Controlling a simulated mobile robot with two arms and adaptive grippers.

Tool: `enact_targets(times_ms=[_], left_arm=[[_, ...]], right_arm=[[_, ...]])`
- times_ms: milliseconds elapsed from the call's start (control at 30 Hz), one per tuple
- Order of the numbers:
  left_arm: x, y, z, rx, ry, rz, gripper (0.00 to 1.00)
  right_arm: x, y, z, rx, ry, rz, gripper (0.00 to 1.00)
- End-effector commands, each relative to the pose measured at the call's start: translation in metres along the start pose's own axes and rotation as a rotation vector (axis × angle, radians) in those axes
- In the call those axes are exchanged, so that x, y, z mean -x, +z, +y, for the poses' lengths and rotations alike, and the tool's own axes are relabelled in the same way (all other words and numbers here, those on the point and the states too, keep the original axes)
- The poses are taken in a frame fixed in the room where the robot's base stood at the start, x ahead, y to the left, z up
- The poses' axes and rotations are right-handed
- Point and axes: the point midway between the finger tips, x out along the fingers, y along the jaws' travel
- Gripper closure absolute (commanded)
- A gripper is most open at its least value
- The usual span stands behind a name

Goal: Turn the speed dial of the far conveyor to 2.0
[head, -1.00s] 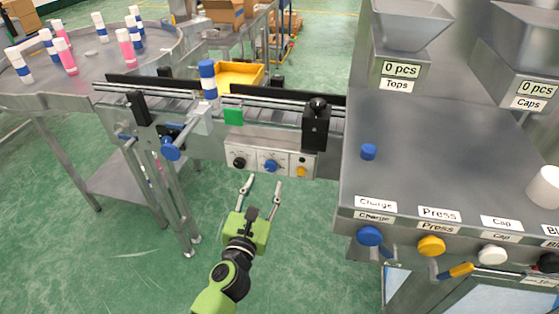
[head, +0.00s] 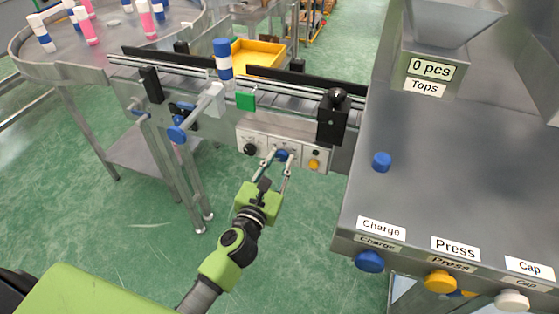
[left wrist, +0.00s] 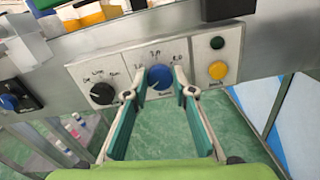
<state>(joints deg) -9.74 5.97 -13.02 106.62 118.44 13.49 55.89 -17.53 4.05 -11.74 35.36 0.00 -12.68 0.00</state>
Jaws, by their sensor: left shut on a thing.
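The blue speed dial (left wrist: 160,76) sits in the middle of the control panel on the conveyor's front, with scale marks printed around it. The numbers are small; its exact setting cannot be read. In the head view the dial (head: 281,155) is partly covered by my left gripper (head: 277,158). The left wrist view shows the left gripper (left wrist: 157,88) with one finger on each side of the dial, shut on it. The conveyor (head: 180,72) runs behind the panel. My right gripper is not in view.
A black knob (left wrist: 102,93) is left of the dial; a yellow button (left wrist: 218,70) and a dark green one (left wrist: 217,43) are right. A blue-and-white can (head: 223,60) stands on the conveyor. The steel bench (head: 450,150) is at right, with a blue cap (head: 381,162).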

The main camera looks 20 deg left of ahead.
Motion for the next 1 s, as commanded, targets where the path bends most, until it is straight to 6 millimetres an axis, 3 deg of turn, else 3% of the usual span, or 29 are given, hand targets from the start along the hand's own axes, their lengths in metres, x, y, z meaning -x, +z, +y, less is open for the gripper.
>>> enact_targets(times_ms=[467, 1000], left_arm=[[-0.001, 0.002, 0.0, -0.102, 0.001, 0.0, 0.97], [-0.001, 0.003, -0.001, -0.577, 0.001, 0.0, 0.97]], right_arm=[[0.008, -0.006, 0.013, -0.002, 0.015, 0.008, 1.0], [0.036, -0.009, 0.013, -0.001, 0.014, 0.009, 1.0]])
